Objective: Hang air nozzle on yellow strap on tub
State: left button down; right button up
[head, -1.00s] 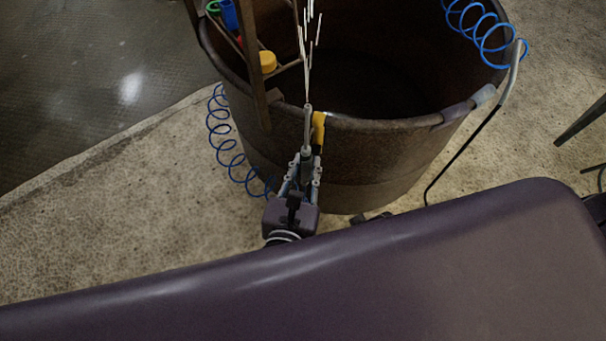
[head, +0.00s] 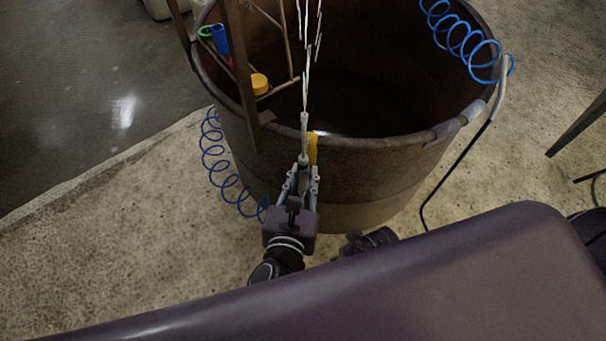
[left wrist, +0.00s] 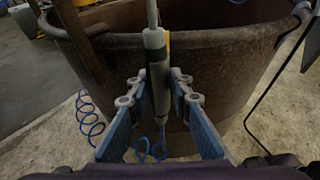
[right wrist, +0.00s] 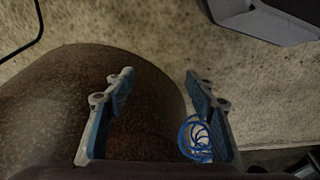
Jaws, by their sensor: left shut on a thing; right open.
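The air nozzle (head: 304,130) is a slim grey tool with a long thin tip pointing up. My left gripper (head: 302,178) is shut on its body and holds it upright just outside the near rim of the brown tub (head: 350,165). White streaks rise above its tip. The yellow strap (head: 313,150) is on the rim right behind the nozzle, partly hidden by it. In the left wrist view the nozzle (left wrist: 156,70) stands between the fingers, with a sliver of yellow behind it; contact cannot be told. My right gripper (right wrist: 155,95) is open and empty beside the tub wall (right wrist: 50,110).
A blue coiled hose (head: 225,175) hangs left of the tub; another blue coil (head: 465,40) hangs at the right rim. A rack (head: 243,80) at the tub's left holds a blue item (head: 220,38) and a yellow cap (head: 259,83). A black cable runs down the right side.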

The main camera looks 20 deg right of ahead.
pick_arm(q)
jog(key=shift+w+d+r, duration=0.15)
jog(key=shift+w, duration=0.05)
jog(key=shift+w+d+p, duration=0.1)
jog(key=shift+w+p, duration=0.05)
jog(key=shift+p, duration=0.3)
pick_arm(e)
jog(key=shift+s+f, duration=0.2)
jog(key=shift+f, duration=0.75)
jog(key=shift+s+f, duration=0.2)
jog(key=shift+f, duration=0.7)
pick_arm(q)
jog(key=shift+w, duration=0.15)
pick_arm(e)
jog(key=shift+r, duration=0.1)
pick_arm(q)
jog(key=shift+w+d+p, duration=0.25)
jog(key=shift+p, duration=0.05)
jog(key=shift+w, duration=0.15)
pick_arm(e)
jog(key=shift+s+d+f, duration=0.1)
jog(key=shift+s+f, duration=0.65)
jog(key=shift+f, duration=0.3)
pick_arm(q)
jog(key=shift+d, duration=0.1)
pick_arm(e)
jog(key=shift+f, duration=0.1)
